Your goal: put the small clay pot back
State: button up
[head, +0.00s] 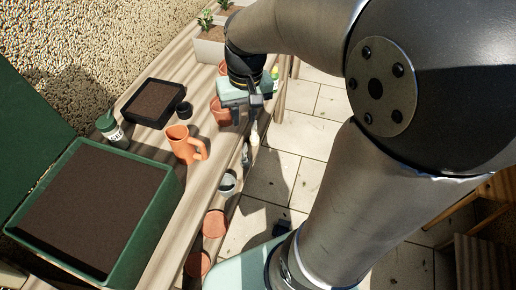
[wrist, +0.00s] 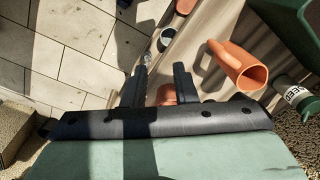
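A clay pot (head: 220,114) stands near the bench edge beside and partly under my gripper (head: 253,103) in the head view. In the wrist view, part of a clay pot (wrist: 166,94) shows between the two fingers of my gripper (wrist: 158,72), its lower part in that picture hidden by the gripper body. The fingers are apart, and I see no clear grip on the pot. Another terracotta piece (head: 223,67) shows behind the gripper, mostly covered. Which of these is the small clay pot I cannot tell.
An orange jug (head: 182,143), a seed shaker (head: 110,128), a black soil tray (head: 151,101) and a large green soil tray (head: 163,199) stand on the bench. Terracotta saucers (head: 214,223), a grey cup (head: 227,183) and a bottle (head: 275,73) are along its edge. Tiled floor lies beyond.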

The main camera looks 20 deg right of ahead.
jog(key=s+f+n, duration=0.1)
jog(key=s+f, duration=0.1)
jog(key=s, duration=1)
jog(key=shift+a+f+h, duration=0.35)
jog(key=shift+a+h, duration=0.05)
jog(key=shift+a, duration=0.05)
